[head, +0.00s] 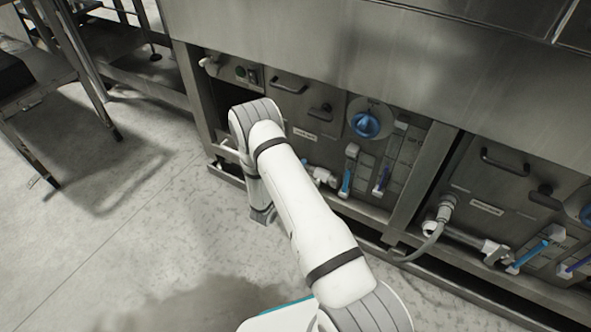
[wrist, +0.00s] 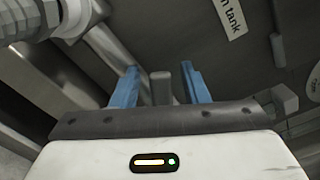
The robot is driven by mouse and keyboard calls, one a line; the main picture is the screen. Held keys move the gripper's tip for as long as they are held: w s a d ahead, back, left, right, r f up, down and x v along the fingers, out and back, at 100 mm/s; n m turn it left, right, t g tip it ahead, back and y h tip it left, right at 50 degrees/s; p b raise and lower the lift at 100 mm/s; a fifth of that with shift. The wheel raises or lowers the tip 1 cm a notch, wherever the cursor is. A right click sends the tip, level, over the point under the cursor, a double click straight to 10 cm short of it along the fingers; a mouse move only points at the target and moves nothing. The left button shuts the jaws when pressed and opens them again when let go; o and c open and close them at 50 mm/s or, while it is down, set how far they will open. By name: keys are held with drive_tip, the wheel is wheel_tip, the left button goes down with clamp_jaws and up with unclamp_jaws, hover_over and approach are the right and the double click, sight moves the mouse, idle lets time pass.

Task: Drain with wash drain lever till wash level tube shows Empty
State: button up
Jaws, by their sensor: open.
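My gripper (wrist: 160,82) is open in the wrist view, with its two blue fingers apart. A grey rounded post, perhaps a lever handle (wrist: 161,88), shows between the fingers; I cannot tell whether they touch it. A label ending in "n tank" (wrist: 231,18) is on the panel behind. In the head view my arm reaches down to the left bay and its end is mostly hidden.
A pale pipe fitting (head: 322,176) sits low on the left bay. The right bay has a grey hose (head: 432,243), a valve fitting (head: 494,252) and a blue-filled tube (head: 535,248). A dark table (head: 45,85) stands at left. The floor (head: 120,235) between is clear.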

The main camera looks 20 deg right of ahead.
drive_tip(key=shift+d, duration=0.1)
drive_tip(key=p+v, duration=0.2)
drive_tip(key=v, duration=0.6)
drive_tip(key=shift+c, duration=0.4)
